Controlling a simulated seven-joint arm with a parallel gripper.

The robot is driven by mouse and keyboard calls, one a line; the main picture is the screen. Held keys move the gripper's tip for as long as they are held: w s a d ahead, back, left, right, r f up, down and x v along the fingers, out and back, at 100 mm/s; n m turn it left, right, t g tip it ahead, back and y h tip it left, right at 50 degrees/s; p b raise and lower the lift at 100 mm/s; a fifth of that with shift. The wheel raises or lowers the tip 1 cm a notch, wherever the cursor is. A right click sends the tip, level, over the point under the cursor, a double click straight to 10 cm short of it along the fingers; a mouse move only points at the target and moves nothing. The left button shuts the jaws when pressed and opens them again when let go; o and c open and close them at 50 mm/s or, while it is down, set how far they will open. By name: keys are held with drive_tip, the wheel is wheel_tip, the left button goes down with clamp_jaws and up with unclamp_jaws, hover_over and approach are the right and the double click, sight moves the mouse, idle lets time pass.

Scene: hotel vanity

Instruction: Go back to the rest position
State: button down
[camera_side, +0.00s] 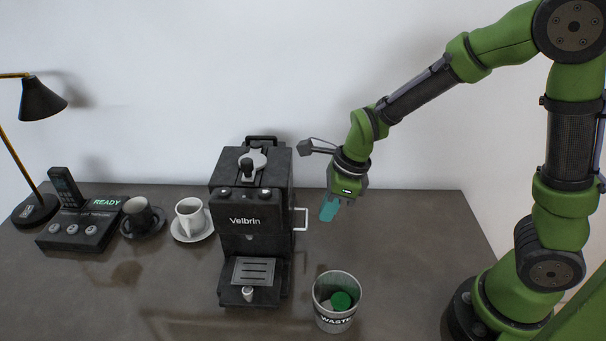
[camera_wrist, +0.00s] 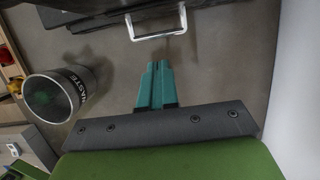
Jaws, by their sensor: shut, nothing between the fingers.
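My gripper (camera_side: 328,210) has teal fingers and hangs in the air to the right of the coffee machine, above the dark counter. In the wrist view its fingers (camera_wrist: 157,75) are together with nothing between them. The black Velbrin coffee machine (camera_side: 245,205) stands left of my gripper. Its white side handle (camera_side: 301,219) points toward my gripper and also shows ahead of the fingers in the wrist view (camera_wrist: 157,37). My gripper appears apart from the handle and the counter.
A waste bin (camera_side: 336,321) with a green item (camera_side: 341,301) inside stands at the front. A white cup (camera_side: 189,212), a dark cup (camera_side: 138,213), a phone unit (camera_side: 80,232) and a lamp (camera_side: 42,100) are at left. The counter (camera_side: 420,235) right of the machine is clear.

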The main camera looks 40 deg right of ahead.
drive_tip(key=s+d+r+n+t, duration=0.2)
drive_tip(key=s+r+n, duration=0.4)
drive_tip(key=n, duration=0.5)
drive_tip(key=s+d+r+n+t, duration=0.2)
drive_tip(key=s+r+n, duration=0.4)
drive_tip(key=r+n, duration=0.4)
drive_tip(key=shift+r+n+t, duration=0.15)
drive_tip(key=shift+n+t, duration=0.25)
drive_tip(key=shift+n, duration=0.6)
drive_tip(key=shift+d, duration=0.1)
